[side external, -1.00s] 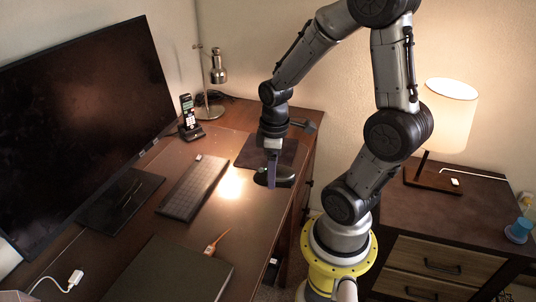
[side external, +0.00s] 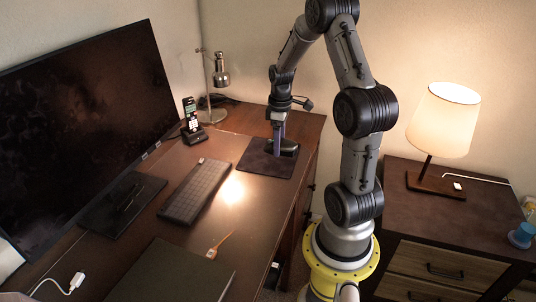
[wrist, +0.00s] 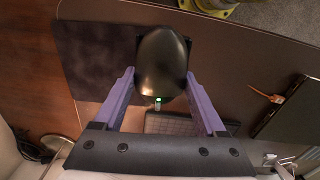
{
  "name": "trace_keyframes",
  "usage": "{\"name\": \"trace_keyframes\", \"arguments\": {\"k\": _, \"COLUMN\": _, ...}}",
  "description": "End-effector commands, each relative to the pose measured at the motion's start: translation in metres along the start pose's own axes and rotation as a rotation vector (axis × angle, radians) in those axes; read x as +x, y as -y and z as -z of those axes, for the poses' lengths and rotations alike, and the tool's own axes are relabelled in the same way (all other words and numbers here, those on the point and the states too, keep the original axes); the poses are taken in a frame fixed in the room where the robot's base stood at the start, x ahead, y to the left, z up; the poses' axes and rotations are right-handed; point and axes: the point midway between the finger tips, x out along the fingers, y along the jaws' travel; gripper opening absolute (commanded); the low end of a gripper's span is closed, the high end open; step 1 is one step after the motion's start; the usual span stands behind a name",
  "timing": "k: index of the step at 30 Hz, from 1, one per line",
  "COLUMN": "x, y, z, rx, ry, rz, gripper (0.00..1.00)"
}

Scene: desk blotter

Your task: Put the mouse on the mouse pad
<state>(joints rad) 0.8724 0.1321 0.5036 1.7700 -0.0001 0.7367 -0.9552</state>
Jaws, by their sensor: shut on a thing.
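The black mouse (side external: 289,145) is between the purple fingers of my gripper (side external: 279,148), which is shut on it. In the wrist view the mouse (wrist: 162,62) fills the space between the fingertips (wrist: 160,76), with a small green light at its near end. The dark square mouse pad (side external: 262,166) lies on the desk under the mouse in the side view. In the wrist view the pad (wrist: 85,62) extends left from behind the mouse. I cannot tell whether the mouse touches the pad.
A dark keyboard (side external: 195,190) lies left of the pad. A cordless phone (side external: 190,120) and a metal desk lamp (side external: 219,75) stand at the back. A large monitor (side external: 85,120) fills the left side. The desk's right edge is close to the pad.

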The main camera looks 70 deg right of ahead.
Motion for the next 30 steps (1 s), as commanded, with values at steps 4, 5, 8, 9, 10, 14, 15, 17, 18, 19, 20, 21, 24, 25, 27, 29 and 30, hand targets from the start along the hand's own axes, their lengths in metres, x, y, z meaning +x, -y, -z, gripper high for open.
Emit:
{"name": "trace_keyframes", "arguments": {"k": 4, "x": 0.016, "y": -0.027, "z": 0.02, "rx": -0.001, "ry": 0.0, "rz": 0.0, "gripper": 0.15}}
{"name": "trace_keyframes", "arguments": {"k": 5, "x": 0.018, "y": -0.033, "z": 0.024, "rx": -0.001, "ry": 0.0, "rz": 0.0, "gripper": 0.15}}
{"name": "trace_keyframes", "arguments": {"k": 8, "x": 0.028, "y": -0.05, "z": 0.036, "rx": -0.001, "ry": 0.0, "rz": 0.0, "gripper": 0.15}}
{"name": "trace_keyframes", "arguments": {"k": 9, "x": 0.035, "y": -0.054, "z": 0.039, "rx": -0.001, "ry": 0.002, "rz": 0.002, "gripper": 0.15}}
{"name": "trace_keyframes", "arguments": {"k": 10, "x": 0.041, "y": -0.058, "z": 0.042, "rx": -0.001, "ry": 0.002, "rz": 0.002, "gripper": 0.15}}
{"name": "trace_keyframes", "arguments": {"k": 14, "x": 0.062, "y": -0.072, "z": 0.052, "rx": -0.001, "ry": 0.001, "rz": 0.001, "gripper": 0.15}}
{"name": "trace_keyframes", "arguments": {"k": 15, "x": 0.067, "y": -0.076, "z": 0.055, "rx": -0.001, "ry": 0.0, "rz": 0.001, "gripper": 0.15}}
{"name": "trace_keyframes", "arguments": {"k": 17, "x": 0.073, "y": -0.08, "z": 0.058, "rx": -0.001, "ry": 0.0, "rz": 0.0, "gripper": 0.15}}
{"name": "trace_keyframes", "arguments": {"k": 18, "x": 0.075, "y": -0.083, "z": 0.059, "rx": -0.001, "ry": -0.001, "rz": -0.001, "gripper": 0.15}}
{"name": "trace_keyframes", "arguments": {"k": 19, "x": 0.077, "y": -0.084, "z": 0.06, "rx": -0.001, "ry": -0.001, "rz": -0.002, "gripper": 0.15}}
{"name": "trace_keyframes", "arguments": {"k": 20, "x": 0.078, "y": -0.085, "z": 0.061, "rx": -0.001, "ry": -0.001, "rz": -0.002, "gripper": 0.15}}
{"name": "trace_keyframes", "arguments": {"k": 21, "x": 0.08, "y": -0.085, "z": 0.061, "rx": -0.001, "ry": -0.001, "rz": -0.001, "gripper": 0.15}}
{"name": "trace_keyframes", "arguments": {"k": 24, "x": 0.084, "y": -0.088, "z": 0.063, "rx": -0.001, "ry": -0.001, "rz": -0.002, "gripper": 0.15}}
{"name": "trace_keyframes", "arguments": {"k": 25, "x": 0.086, "y": -0.09, "z": 0.064, "rx": -0.001, "ry": -0.001, "rz": -0.002, "gripper": 0.15}}
{"name": "trace_keyframes", "arguments": {"k": 27, "x": 0.095, "y": -0.089, "z": 0.064, "rx": -0.001, "ry": 0.001, "rz": 0.001, "gripper": 0.15}}
{"name": "trace_keyframes", "arguments": {"k": 29, "x": 0.104, "y": -0.089, "z": 0.064, "rx": -0.001, "ry": 0.001, "rz": 0.001, "gripper": 0.15}}
{"name": "trace_keyframes", "arguments": {"k": 30, "x": 0.11, "y": -0.089, "z": 0.064, "rx": -0.001, "ry": 0.001, "rz": 0.001, "gripper": 0.15}}
